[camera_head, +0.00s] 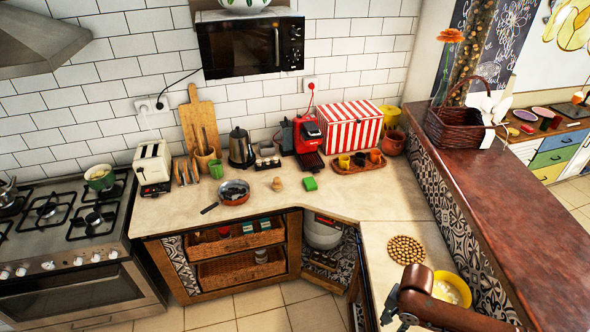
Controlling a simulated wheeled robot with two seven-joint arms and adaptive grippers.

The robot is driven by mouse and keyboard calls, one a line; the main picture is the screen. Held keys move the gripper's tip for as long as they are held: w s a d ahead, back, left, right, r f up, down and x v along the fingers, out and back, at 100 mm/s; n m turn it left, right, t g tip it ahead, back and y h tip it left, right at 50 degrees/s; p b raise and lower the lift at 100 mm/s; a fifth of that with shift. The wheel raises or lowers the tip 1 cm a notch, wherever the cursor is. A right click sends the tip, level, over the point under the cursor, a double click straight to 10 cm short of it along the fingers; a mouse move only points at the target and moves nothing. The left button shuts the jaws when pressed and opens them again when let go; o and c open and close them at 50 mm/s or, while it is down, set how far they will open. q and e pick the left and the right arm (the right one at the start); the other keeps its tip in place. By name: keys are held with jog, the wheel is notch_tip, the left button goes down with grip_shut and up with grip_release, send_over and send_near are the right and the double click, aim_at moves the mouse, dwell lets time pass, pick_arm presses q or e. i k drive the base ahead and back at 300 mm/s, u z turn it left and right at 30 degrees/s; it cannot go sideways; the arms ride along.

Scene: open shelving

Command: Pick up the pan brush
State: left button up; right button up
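A small tan wooden piece (277,184), which looks like the pan brush, stands on the counter between a pan and a green sponge-like block. It is too small to make out bristles. Part of my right arm comes in at the bottom right, over the near counter. A dark part at its end, apparently my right gripper (388,306), is far from the tan piece; its fingers cannot be made out. My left gripper is not in view.
The pan (235,199) lies left of the tan piece, and the green block (310,184) lies to its right. A kettle (241,148) and a red coffee machine (308,138) stand behind. A round woven trivet (406,250) and yellow bowl (455,280) lie near my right arm. The counter corner is clear.

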aim_at(277, 184)
jog(key=i, duration=2.35)
jog(key=u, duration=1.7)
